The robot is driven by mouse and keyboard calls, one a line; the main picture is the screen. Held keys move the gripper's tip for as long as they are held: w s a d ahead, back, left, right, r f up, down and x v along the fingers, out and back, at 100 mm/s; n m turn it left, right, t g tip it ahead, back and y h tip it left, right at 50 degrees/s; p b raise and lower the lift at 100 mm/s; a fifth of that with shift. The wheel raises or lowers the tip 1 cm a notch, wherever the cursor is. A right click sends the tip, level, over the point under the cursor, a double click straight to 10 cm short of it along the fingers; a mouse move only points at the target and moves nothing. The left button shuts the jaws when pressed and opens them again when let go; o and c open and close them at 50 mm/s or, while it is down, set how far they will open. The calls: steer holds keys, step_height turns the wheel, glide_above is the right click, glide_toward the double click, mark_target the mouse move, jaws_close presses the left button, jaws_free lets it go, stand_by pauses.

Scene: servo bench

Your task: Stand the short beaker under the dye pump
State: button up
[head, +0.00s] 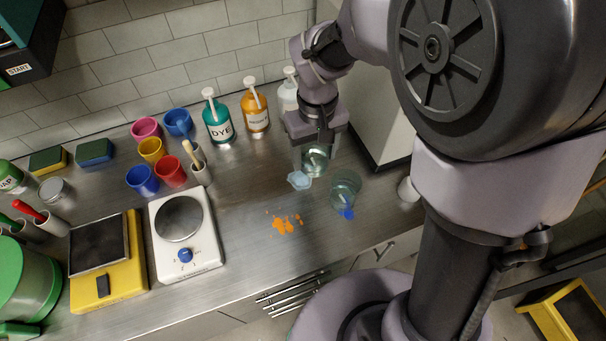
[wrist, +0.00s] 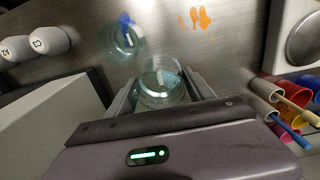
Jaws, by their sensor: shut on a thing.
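My gripper (head: 316,160) is shut around a clear glass beaker (head: 315,163), which looks like the short one. In the wrist view this beaker (wrist: 161,86) sits upright between the two fingers; I cannot tell whether its base touches the bench. The dye pump is a teal bottle (head: 218,125) marked DYE with a white pump head, standing near the back wall to the left of my gripper. A second clear beaker (head: 345,188) stands on the bench to the right and nearer; it also shows in the wrist view (wrist: 127,40).
An orange pump bottle (head: 256,114) and a white one (head: 288,93) stand right of the dye pump. A pale blue piece (head: 299,180) lies beside my gripper. Orange spots (head: 286,224) mark the bench.

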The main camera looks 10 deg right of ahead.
step_height(320, 180, down, 10)
steer(key=b, duration=0.4)
steer(key=shift+w, duration=0.1)
steer(key=shift+f, duration=0.15)
steer(key=o, duration=1.5)
steer(key=shift+c, duration=0.2)
